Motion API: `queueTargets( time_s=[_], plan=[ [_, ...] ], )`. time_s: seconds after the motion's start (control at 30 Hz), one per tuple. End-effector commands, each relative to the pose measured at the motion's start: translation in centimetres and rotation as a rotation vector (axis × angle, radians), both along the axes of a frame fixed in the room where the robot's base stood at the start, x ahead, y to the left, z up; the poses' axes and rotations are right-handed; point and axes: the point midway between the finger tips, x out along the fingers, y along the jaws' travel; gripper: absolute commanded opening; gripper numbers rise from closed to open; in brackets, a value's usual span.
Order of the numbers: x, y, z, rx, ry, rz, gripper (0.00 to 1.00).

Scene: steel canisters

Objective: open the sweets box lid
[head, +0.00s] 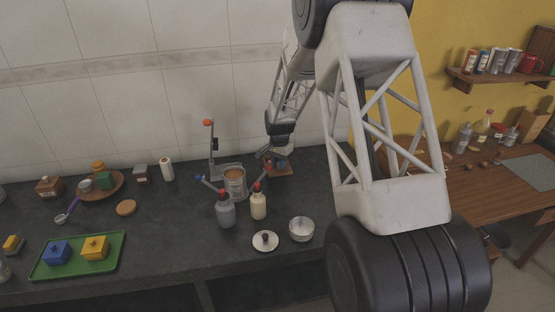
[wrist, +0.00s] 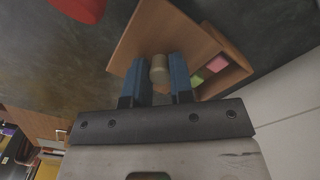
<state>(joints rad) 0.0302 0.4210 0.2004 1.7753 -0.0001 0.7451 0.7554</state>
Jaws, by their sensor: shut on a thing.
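The sweets box (wrist: 240,77) is a wooden box at the right of the wrist view. Part of its inside shows, with a pink and a green sweet in it. Its flat wooden lid (wrist: 150,32) has a pale round knob (wrist: 159,74) and sits shifted to the left of the box opening. My gripper (wrist: 159,78) has its two blue fingers on either side of the knob, shut on it. In the head view my gripper (head: 278,160) is low over the wooden box (head: 285,172) near the back wall; details there are small and partly hidden.
A steel canister (head: 235,184) and two red-topped bottles, one grey (head: 225,211) and one cream (head: 258,204), stand close by to the left and front. A steel bowl (head: 301,229) and round lid (head: 265,241) lie nearer the front. A green tray (head: 115,252) is far left.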

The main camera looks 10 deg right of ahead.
Motion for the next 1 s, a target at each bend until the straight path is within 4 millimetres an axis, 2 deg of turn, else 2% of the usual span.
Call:
queueTargets(
  time_s=[0.4,0.43,0.6,1.0],
  plan=[
    [-0.71,0.02,0.00,0.001,0.004,0.000,0.00],
    [-0.73,0.02,0.00,0.001,0.004,0.000,0.25],
    [-0.66,0.02,-0.01,0.000,0.003,0.000,0.48],
    [-0.54,0.02,0.41,0.000,0.000,0.000,0.48]
  ],
)
